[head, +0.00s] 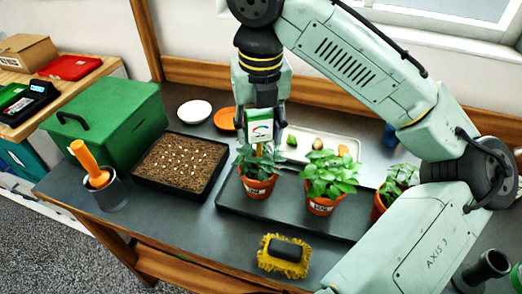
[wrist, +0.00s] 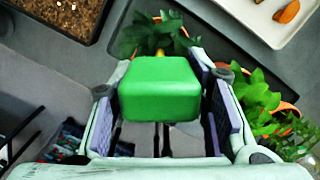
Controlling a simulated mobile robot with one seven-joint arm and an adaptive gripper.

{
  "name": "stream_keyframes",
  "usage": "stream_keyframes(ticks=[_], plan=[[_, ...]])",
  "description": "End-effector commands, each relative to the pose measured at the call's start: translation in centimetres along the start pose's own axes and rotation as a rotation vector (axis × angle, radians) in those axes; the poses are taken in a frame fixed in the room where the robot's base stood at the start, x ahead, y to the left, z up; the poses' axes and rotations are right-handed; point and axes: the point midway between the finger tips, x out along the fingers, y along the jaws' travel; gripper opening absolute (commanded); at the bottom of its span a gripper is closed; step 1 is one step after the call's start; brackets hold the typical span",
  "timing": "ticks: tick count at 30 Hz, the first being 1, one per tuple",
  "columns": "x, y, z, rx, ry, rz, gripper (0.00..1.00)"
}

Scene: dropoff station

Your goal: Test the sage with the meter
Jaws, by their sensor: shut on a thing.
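My gripper (head: 264,112) is shut on the meter (head: 260,130), a green-and-white body with a dial and a yellow probe below. In the wrist view the meter's green top (wrist: 160,90) sits between the finger pads of my gripper (wrist: 163,85). The meter is upright over the leftmost potted plant (head: 257,176), and its probe goes down among the leaves. The leaves hide the probe's tip, so I cannot tell whether it is in the soil. The leftmost plant's leaves (wrist: 150,38) also show in the wrist view. Its label is too small to read surely.
A bright green potted plant (head: 327,178) and another plant (head: 392,191) stand to the right on the black tray (head: 283,221). A white tray (head: 323,133) lies behind. A seed tray (head: 180,196), green box (head: 110,120) and yellow brush (head: 284,264) are nearby.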

Motion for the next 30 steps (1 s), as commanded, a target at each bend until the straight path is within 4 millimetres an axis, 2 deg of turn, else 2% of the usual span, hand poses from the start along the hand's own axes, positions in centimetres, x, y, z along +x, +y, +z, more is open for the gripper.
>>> stream_keyframes(ticks=[15, 30], plan=[[-3.0, 0.0, 0.3, 0.001, -0.001, 0.0, 0.09], [-3.1, 0.0, 0.3, 0.001, -0.001, 0.001, 0.09]])
